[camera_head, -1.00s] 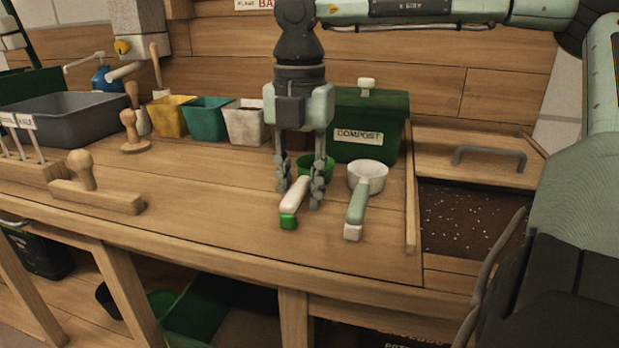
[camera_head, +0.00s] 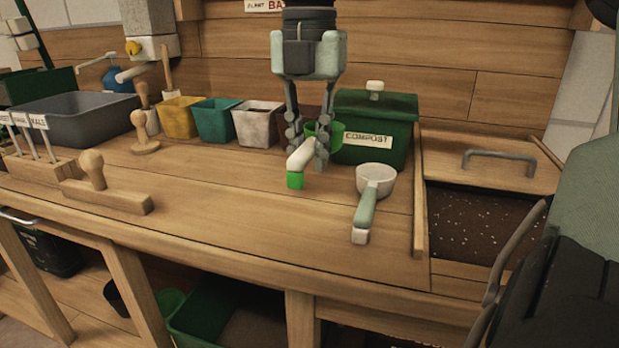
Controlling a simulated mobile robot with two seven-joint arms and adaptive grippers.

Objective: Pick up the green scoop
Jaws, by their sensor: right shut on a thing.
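The green scoop (camera_head: 295,181) has a white handle with a green end and a green cup partly hidden behind the fingers. My right gripper (camera_head: 308,153) comes down from above and is shut on the scoop's handle. The scoop appears held a little above the bench, its handle end toward the front.
A white scoop with a pale green handle (camera_head: 366,208) lies just right on the bench. The green compost box (camera_head: 398,155) stands behind it, with a soil bin (camera_head: 470,228) at right. Small pots (camera_head: 216,125) line the back left. The front middle bench is clear.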

